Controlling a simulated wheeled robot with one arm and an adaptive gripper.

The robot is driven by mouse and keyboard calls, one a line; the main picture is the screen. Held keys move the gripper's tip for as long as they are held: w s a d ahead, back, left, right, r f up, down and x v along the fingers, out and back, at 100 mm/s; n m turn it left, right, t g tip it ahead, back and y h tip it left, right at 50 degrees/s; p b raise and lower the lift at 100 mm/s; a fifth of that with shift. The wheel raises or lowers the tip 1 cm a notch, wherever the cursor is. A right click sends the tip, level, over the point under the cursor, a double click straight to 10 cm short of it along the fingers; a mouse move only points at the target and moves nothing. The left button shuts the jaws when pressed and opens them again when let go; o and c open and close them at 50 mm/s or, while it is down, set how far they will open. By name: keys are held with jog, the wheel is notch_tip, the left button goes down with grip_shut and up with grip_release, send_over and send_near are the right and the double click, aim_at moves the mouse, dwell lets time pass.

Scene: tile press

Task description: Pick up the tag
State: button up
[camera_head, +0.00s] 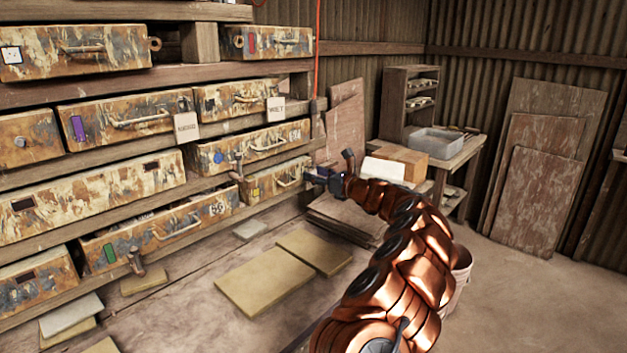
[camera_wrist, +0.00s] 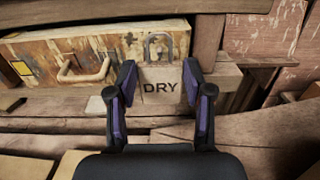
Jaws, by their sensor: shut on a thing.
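A pale tag (camera_wrist: 160,88) marked "DRY" shows in the wrist view, with a grey metal loop (camera_wrist: 160,42) standing above it. My gripper (camera_wrist: 159,76) has its two dark, purple-lined fingers on the left and right sides of the tag, shut on it. The tag is upright in front of the shelf edge by the lower right drawer. In the head view my gripper (camera_head: 328,178) is at the right end of the shelves, and the tag cannot be made out there. Two other tags hang on the shelves: one marked "WET" (camera_head: 276,109) and one with blurred lettering (camera_head: 186,126).
Worn drawers (camera_head: 115,190) with protruding handles fill the wooden shelves at left. A drawer (camera_wrist: 95,65) is close to my gripper's left. A side table (camera_head: 455,157) with a grey tray (camera_head: 436,141) stands behind my arm. Floor at right is open.

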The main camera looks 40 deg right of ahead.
jog(key=s+d+b, duration=0.1)
jog(key=s+d, duration=0.1)
jog(key=s, duration=1.5)
jog(key=shift+d+b, duration=0.2)
jog(key=shift+b, duration=0.1)
